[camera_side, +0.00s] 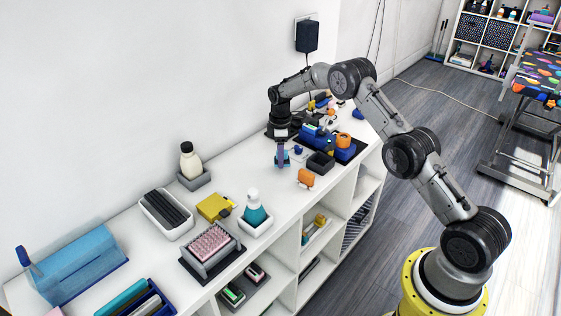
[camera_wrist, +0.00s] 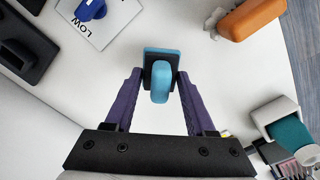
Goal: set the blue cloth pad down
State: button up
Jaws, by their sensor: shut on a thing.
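The blue cloth pad (camera_wrist: 160,84) is light blue with a dark block on it, and sits between the tips of my gripper's two purple fingers in the wrist view. My gripper (camera_wrist: 160,75) is shut on it. In the side view my gripper (camera_side: 282,150) points down over the white counter (camera_side: 228,168), and the pad (camera_side: 282,161) shows small at the fingertips, at or just above the counter. I cannot tell if the pad touches the counter.
A teal bottle (camera_side: 256,215) in a white holder stands nearer the camera. A white plate marked LOW (camera_wrist: 112,18) lies near the pad. Bare counter lies left of my gripper.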

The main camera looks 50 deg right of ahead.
jog(key=shift+f, duration=1.1)
jog(key=shift+f, duration=0.15)
jog(key=o, duration=1.2)
